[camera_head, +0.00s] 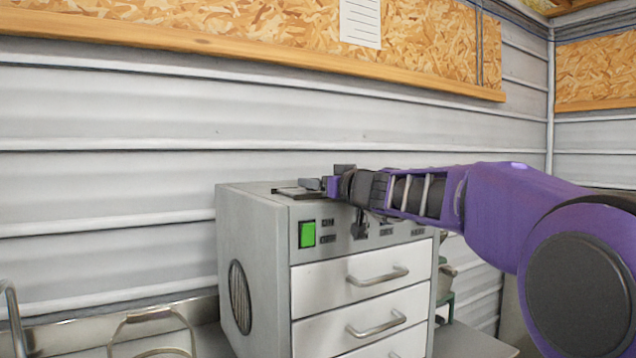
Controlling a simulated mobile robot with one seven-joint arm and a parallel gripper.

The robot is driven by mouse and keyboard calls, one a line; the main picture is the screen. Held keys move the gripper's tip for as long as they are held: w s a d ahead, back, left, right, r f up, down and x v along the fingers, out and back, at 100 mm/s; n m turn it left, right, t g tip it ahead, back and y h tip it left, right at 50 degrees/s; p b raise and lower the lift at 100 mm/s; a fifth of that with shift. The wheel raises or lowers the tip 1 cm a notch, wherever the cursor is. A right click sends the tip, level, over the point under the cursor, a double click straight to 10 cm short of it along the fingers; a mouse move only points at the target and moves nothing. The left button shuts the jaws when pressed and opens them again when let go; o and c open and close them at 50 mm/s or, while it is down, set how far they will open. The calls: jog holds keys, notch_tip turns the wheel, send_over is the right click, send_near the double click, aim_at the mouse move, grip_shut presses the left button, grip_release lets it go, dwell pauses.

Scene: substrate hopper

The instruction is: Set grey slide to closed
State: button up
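The grey cabinet (253,205) stands against the wall, with a control strip above white drawers. A flat dark grey piece (290,193) lies on its top near the front edge; it may be the grey slide, but I cannot tell for sure, nor its setting. My gripper (313,184) reaches in from the right, just above the cabinet's top front edge, close beside this piece. Its fingers are small and seen side-on, so touching, and whether it is open or shut, cannot be told. A dark lever-like part (360,224) shows on the control strip below my wrist, partly hidden.
A green square button (307,234) sits at the strip's left. The drawers (345,287) have metal bar handles and look shut. A wire-handled metal item (150,325) stands at lower left. Green and grey items (444,290) stand right of the cabinet, partly hidden.

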grip_shut()
dwell(1.2)
